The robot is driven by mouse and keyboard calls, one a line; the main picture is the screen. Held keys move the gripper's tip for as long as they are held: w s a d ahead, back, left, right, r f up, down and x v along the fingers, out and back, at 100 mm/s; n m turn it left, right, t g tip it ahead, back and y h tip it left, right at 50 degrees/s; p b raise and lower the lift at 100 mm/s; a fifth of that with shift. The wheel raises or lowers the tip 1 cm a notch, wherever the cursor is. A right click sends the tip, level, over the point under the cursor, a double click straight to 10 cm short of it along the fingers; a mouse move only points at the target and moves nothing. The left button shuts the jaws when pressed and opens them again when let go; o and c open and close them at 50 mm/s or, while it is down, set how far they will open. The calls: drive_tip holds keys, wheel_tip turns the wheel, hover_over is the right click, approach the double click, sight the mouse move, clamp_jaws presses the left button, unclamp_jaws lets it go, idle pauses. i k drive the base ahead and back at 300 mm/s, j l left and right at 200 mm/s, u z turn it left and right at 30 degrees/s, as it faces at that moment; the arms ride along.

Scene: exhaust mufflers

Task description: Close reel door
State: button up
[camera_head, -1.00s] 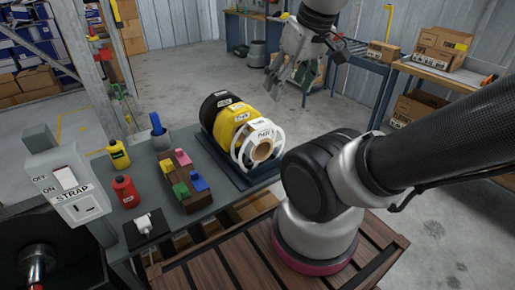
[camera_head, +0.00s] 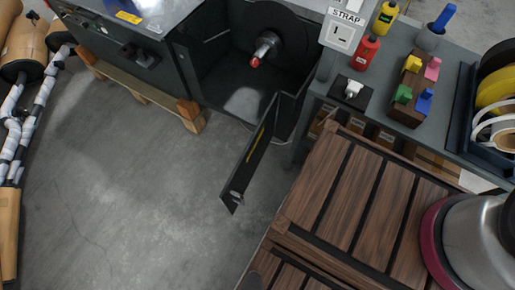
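The reel door (camera_head: 249,168) is a black panel with a yellow strip on it. It stands swung open, out from the front of the dark reel compartment (camera_head: 215,92) of the strapping machine. Inside the compartment a dark reel disc (camera_head: 284,40) sits on a metal spindle with a red tip (camera_head: 255,61). A small light fitting shows near the door's lower free end. My gripper is outside the current head view, so its state is hidden.
Grey floor (camera_head: 120,185) is clear in front and left of the door. A wooden slatted platform (camera_head: 335,200) lies to the right. A table (camera_head: 398,125) with bottles, a coloured block holder and reels stands at right. Wrapped mufflers (camera_head: 30,105) are at far left.

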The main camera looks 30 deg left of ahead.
sight(231, 195)
drive_tip(key=k+u, duration=0.1)
drive_tip(key=u, duration=0.4)
drive_tip(key=k+u, duration=0.15)
drive_tip(key=u, duration=0.35)
drive_tip(key=k+u, duration=0.1)
drive_tip(key=u, duration=0.4)
drive_tip(key=k+j+u, duration=0.1)
drive_tip(key=k+j, duration=0.4)
drive_tip(key=j, duration=0.25)
drive_tip(key=k+j+u, duration=0.15)
drive_tip(key=k+j, duration=0.15)
drive_tip(key=j, duration=0.1)
